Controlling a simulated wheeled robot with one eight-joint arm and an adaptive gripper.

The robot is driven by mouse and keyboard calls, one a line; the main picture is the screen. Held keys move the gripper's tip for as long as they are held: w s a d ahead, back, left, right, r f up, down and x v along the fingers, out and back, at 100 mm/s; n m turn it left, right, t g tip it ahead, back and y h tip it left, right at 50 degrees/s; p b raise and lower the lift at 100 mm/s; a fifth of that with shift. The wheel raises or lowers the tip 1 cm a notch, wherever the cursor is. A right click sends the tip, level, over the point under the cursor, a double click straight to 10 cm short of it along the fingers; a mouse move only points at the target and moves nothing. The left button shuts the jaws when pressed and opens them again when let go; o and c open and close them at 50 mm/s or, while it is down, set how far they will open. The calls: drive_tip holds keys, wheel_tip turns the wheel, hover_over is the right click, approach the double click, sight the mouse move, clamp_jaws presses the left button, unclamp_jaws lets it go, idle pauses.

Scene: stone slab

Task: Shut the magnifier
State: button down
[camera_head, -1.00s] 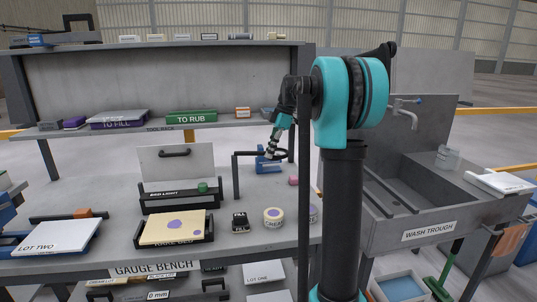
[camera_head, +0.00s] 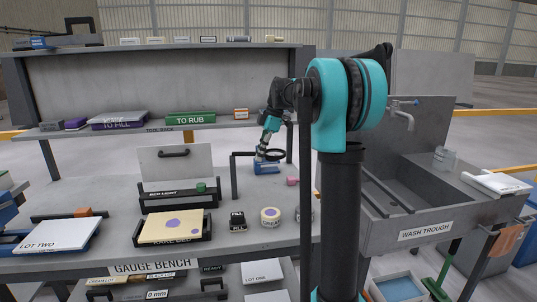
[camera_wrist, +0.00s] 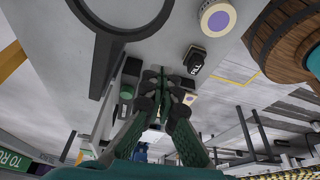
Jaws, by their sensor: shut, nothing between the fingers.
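The magnifier is a black ring (camera_head: 281,154) on a thin black arm and post (camera_head: 235,178), standing at the back right of the gauge bench. In the wrist view its ring (camera_wrist: 74,12) is large at the top left, with a dark bar running down from it. My gripper (camera_head: 261,155) is down at the left side of the ring, in front of or above a blue block (camera_head: 266,169); I cannot tell whether it touches the ring. In the wrist view my gripper (camera_wrist: 165,78) has its fingertips together, with nothing held. The lens itself is hard to make out.
A box with a raised grey lid (camera_head: 176,163) stands left of the post. A pink block (camera_head: 292,181), a small black device (camera_head: 237,221) and a round tape-like disc (camera_head: 270,217) lie nearby. The tool rack shelf (camera_head: 150,130) runs behind. The wash trough (camera_head: 425,233) is right.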

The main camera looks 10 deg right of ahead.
drive_tip(key=w+a+v, duration=0.1)
drive_tip(key=w+v, duration=0.1)
drive_tip(key=v, duration=0.8)
drive_tip(key=s+d+f+m+t+h, duration=0.1)
drive_tip(key=s+f+m+t+h, duration=0.1)
drive_tip(key=s+f+m, duration=0.7)
drive_tip(key=s+d+f+m+t+h, duration=0.1)
drive_tip(key=s+f+m, duration=0.9)
drive_tip(key=s+f, duration=1.4)
drive_tip(key=shift+s+d+f+t+h, duration=0.15)
drive_tip(key=shift+s+f+t+h, duration=0.2)
drive_tip(key=shift+f+t, duration=0.5)
